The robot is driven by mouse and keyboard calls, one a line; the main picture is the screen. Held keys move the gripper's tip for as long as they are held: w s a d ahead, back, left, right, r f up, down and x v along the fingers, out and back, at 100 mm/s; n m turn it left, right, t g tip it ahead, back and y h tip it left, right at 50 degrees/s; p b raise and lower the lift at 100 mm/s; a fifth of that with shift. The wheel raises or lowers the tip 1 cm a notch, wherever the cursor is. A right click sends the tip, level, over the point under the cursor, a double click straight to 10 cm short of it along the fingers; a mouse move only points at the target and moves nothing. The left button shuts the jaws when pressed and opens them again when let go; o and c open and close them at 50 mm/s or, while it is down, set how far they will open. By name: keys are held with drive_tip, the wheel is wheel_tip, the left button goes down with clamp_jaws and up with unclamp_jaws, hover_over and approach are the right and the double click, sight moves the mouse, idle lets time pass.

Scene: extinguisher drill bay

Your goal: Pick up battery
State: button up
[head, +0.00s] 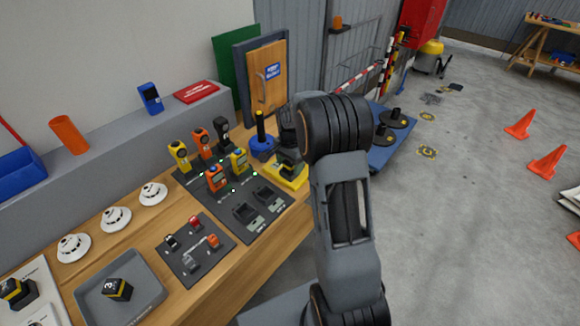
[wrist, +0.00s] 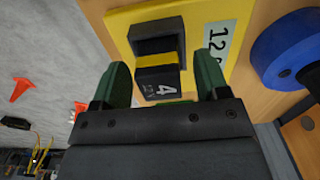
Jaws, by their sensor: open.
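A black battery (wrist: 158,84) with a yellow band and a white "4" sits in a dark square socket (wrist: 157,35) on a yellow board (wrist: 118,22). My gripper (wrist: 160,64) is open, with one green finger on each side of the battery; gaps show between fingers and battery. In the head view my gripper (head: 289,150) is over the yellow board (head: 291,181) at the bench's right end, and the battery there is hidden or too small to tell. Another black-and-yellow battery, marked "3" (head: 117,289), lies in a grey tray (head: 88,300) at lower left.
A blue round base with a post (head: 262,146) stands close left of my gripper. A dark mat (head: 240,225) holds several handheld meters and cradles. White detectors (head: 115,219) line the bench.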

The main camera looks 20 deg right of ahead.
drive_tip(key=shift+f, duration=0.2)
drive_tip(key=shift+c, duration=0.4)
drive_tip(key=c, duration=1)
clamp_jaws()
drive_tip(key=shift+r, duration=0.15)
